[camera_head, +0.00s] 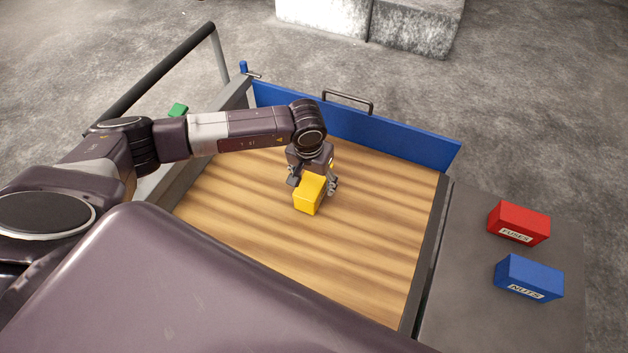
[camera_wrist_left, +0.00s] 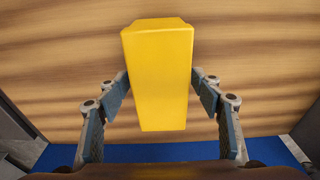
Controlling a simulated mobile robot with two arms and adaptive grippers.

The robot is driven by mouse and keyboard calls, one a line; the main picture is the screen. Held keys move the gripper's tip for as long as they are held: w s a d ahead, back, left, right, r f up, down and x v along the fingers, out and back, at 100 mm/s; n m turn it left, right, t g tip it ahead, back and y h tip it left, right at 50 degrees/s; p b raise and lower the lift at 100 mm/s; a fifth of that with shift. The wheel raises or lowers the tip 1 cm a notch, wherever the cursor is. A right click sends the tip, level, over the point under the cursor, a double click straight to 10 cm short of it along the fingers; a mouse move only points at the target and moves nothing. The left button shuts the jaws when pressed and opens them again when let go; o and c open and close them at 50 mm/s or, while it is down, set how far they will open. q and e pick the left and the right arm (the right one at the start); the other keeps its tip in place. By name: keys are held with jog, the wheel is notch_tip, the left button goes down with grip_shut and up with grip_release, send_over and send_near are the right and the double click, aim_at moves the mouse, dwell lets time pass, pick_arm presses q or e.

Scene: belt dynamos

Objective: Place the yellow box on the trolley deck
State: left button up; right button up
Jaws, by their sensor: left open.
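The yellow box (camera_head: 309,195) is at the wooden trolley deck (camera_head: 250,220), near its middle, under my left gripper (camera_head: 313,184). In the left wrist view the yellow box (camera_wrist_left: 160,75) lies between the two fingers of my left gripper (camera_wrist_left: 163,95). The fingers are open, one on each side of the box. The wooden deck (camera_wrist_left: 60,70) fills the background there. Whether the box's underside touches the deck is hidden. My right gripper does not show.
A blue board (camera_head: 400,142) with a dark handle (camera_head: 347,97) closes the deck's far side. A red box (camera_head: 518,222) and a blue box (camera_head: 529,278) stand on the grey surface (camera_head: 470,260) at right. A green object (camera_head: 178,110) is at left. The deck around the yellow box is clear.

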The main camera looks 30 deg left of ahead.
pick_arm(q)
notch_tip(320, 180, up, 12)
jog(key=s+b, duration=0.1)
jog(key=shift+s+f, duration=0.15)
jog(key=shift+s, duration=0.25)
